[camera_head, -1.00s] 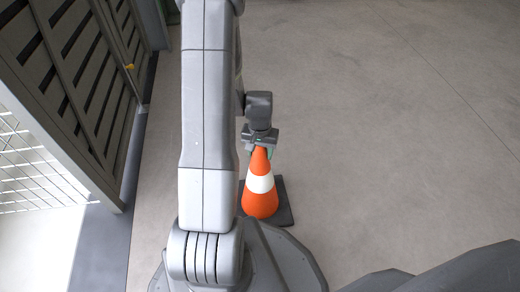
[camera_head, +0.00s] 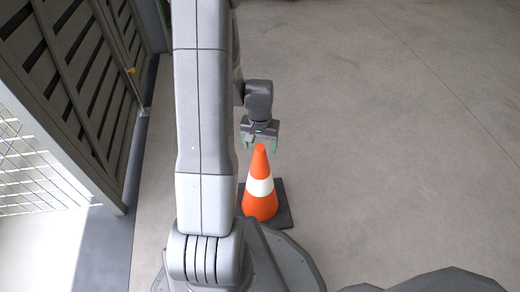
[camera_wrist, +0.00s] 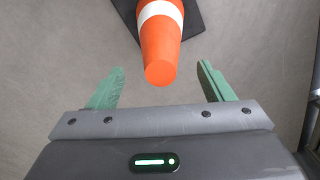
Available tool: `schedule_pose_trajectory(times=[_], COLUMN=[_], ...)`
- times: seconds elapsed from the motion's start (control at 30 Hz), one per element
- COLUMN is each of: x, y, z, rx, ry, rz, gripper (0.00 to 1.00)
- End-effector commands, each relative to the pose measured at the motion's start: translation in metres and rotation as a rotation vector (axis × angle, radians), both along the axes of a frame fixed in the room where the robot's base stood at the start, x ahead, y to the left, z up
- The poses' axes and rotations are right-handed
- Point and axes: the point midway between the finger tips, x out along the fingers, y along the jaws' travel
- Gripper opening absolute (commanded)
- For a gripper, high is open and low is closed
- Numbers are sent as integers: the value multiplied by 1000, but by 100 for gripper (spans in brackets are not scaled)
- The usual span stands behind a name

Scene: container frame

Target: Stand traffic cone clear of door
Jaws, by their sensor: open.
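The orange traffic cone (camera_head: 260,187) with a white band stands upright on its dark square base (camera_head: 284,210), on the floor beside my arm. In the wrist view the cone (camera_wrist: 161,45) has its tip pointing toward my gripper, between and a little beyond the green fingertips. My gripper (camera_head: 260,147) is open and empty, just above and behind the cone's tip in the head view. The wrist view shows both fingers of my gripper (camera_wrist: 161,80) spread apart, not touching the cone. The slatted door (camera_head: 85,75) is at the left, with clear floor between it and the cone.
A wire mesh panel (camera_head: 35,170) and a dark floor strip (camera_head: 105,250) lie at the left. A small yellow part (camera_head: 131,70) shows on the door. The concrete floor (camera_head: 400,130) to the right is open and bare.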

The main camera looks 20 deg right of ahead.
Motion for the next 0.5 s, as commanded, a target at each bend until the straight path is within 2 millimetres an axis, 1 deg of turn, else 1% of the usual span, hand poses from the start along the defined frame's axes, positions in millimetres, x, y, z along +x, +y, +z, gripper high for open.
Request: schedule_pose_trajectory(times=[0.03,0.1,0.2,0.33,0.5], x=[1,1,1,0,0], y=[0,0,0,0,0], z=[17,30,44,54,58], rx=[-2,-2,-1,-1,1], ry=[-2,-2,-2,-1,1], rz=[0,0,0,0,0], gripper=[74,74,74,74,74])
